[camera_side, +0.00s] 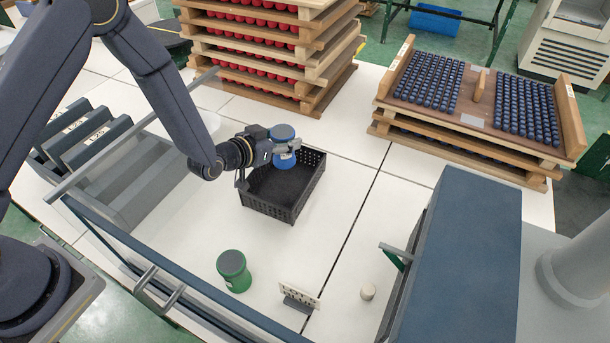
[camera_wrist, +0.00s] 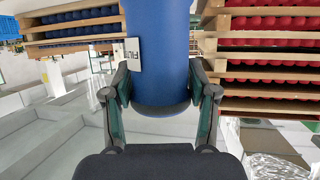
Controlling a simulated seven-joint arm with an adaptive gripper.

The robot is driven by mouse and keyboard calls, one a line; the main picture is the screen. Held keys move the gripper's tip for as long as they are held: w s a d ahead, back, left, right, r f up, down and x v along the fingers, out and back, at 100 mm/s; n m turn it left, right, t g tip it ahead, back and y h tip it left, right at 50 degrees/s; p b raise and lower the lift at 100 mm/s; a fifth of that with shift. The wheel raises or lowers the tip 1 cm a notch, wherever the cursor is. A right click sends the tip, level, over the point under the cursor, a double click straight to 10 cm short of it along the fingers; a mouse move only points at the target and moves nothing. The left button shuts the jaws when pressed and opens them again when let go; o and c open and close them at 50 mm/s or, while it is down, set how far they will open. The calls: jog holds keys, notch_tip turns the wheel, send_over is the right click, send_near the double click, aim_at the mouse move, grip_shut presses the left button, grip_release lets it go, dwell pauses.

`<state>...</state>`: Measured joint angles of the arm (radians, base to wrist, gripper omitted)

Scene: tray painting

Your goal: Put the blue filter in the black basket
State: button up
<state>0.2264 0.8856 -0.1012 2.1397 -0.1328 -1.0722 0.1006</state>
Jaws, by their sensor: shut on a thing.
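The blue filter (camera_side: 284,160) is a waisted cylinder with a grey-blue top, held roughly upright. In the side view it overlaps the back part of the black basket (camera_side: 270,212); I cannot tell whether its lower end is below the rim. My gripper (camera_side: 286,147) is shut on the filter around its middle. In the wrist view the blue filter (camera_wrist: 158,50) fills the centre, with a white label, between the two fingers of my gripper (camera_wrist: 160,98). The basket has perforated walls, and its visible floor is bare. It cannot be made out in the wrist view.
A green filter (camera_side: 234,268) stands on the white table in front of the basket. A small white card stand (camera_side: 299,297) and a pale cylinder (camera_side: 368,291) are nearby. Wooden trays of red pieces (camera_side: 262,65) stand behind; trays of blue pieces (camera_side: 475,105) stand right. Grey bins (camera_side: 130,185) lie left.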

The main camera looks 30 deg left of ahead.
notch_tip(320, 180, down, 9)
jog(key=shift+a+f, duration=0.1)
jog(key=shift+f, duration=0.1)
dwell(0.3)
jog(key=shift+f, duration=0.15)
jog(key=o, duration=1.3)
jog(key=shift+c, duration=0.2)
